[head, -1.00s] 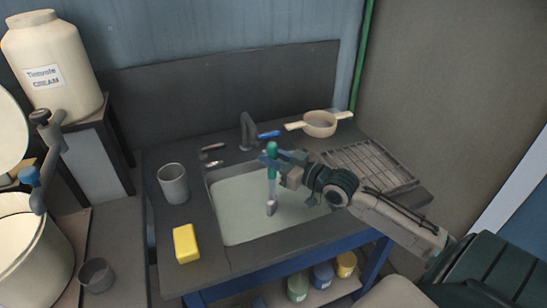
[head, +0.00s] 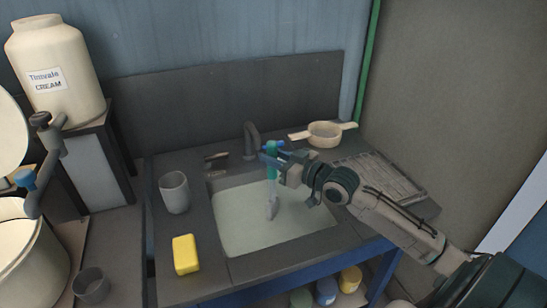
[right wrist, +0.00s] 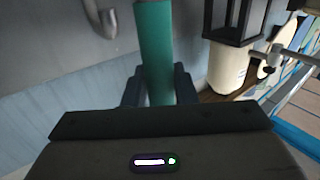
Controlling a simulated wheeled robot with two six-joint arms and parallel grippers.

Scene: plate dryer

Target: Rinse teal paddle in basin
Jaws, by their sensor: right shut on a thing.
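The teal paddle (head: 272,174) hangs upright over the basin (head: 245,236), its grey lower end over or in the pale basin; I cannot tell how deep that end reaches. My right gripper (head: 272,160) is shut on its teal handle. In the right wrist view the teal handle (right wrist: 155,50) stands between the two dark fingers (right wrist: 158,88). The basin is set in the dark counter, with a grey tap (head: 251,138) behind it. My left gripper is not in view.
A yellow sponge (head: 186,254) and a grey cup (head: 174,192) stand left of the basin. A cream strainer (head: 324,134) sits at the back right, with a drying rack (head: 385,180) in front. A large cream jar (head: 58,75) stands far left.

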